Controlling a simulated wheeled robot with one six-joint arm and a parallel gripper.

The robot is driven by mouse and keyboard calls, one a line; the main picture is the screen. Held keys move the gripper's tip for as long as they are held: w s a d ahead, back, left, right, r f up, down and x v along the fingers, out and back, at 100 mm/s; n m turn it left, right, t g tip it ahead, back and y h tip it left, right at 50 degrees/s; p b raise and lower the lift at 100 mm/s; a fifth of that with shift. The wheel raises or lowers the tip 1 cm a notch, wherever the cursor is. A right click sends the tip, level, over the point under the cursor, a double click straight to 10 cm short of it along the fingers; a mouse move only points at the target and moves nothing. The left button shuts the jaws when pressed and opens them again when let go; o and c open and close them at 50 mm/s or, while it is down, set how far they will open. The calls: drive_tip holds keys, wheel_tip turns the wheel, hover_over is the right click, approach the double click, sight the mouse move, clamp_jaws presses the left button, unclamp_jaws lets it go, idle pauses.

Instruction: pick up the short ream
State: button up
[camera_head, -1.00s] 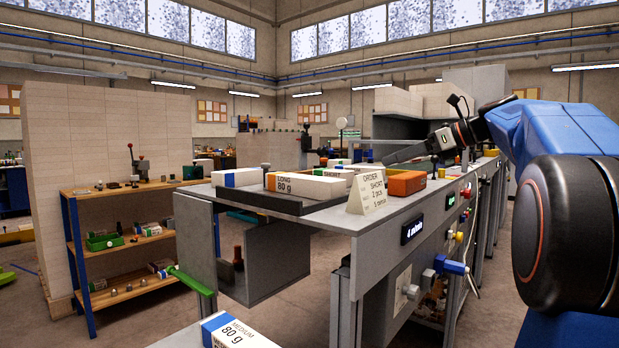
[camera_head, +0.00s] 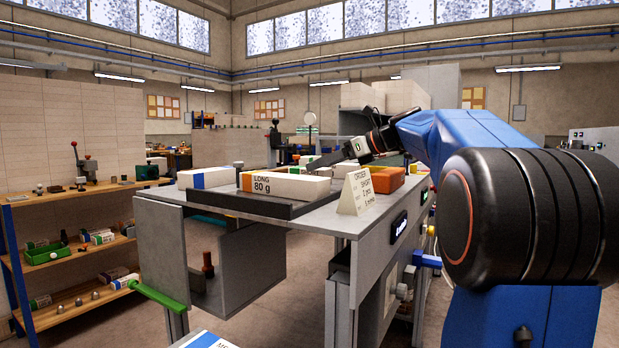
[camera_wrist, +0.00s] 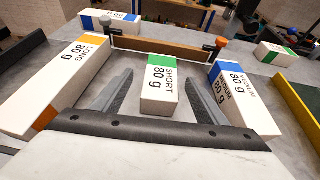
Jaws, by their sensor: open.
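The short ream, a white block with a green band marked SHORT 80 g (camera_wrist: 161,85), lies on the grey table in the middle of the wrist view. My gripper (camera_wrist: 162,90) is open, with one finger to the left of the short ream and one to its right, and a gap shows on each side. In the head view my gripper (camera_head: 335,157) reaches over the table behind the long ream, and the short ream there is mostly hidden. An order card (camera_head: 356,192) reading SHORT, 2 pcs stands at the table's front edge.
The long ream (camera_wrist: 62,84) with an orange band lies left of my gripper. A blue-banded medium ream (camera_wrist: 240,98) lies close on the right. A wooden bar (camera_wrist: 160,47) stands behind the short ream. Another green-banded ream (camera_wrist: 274,54) lies further right. An orange box (camera_head: 386,179) sits near my arm.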

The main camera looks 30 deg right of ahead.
sight(300, 172)
drive_tip(key=shift+x, duration=4.5)
drive_tip(key=shift+w+r, duration=0.1)
drive_tip(key=shift+r, duration=0.05)
drive_tip(key=c, duration=1.3)
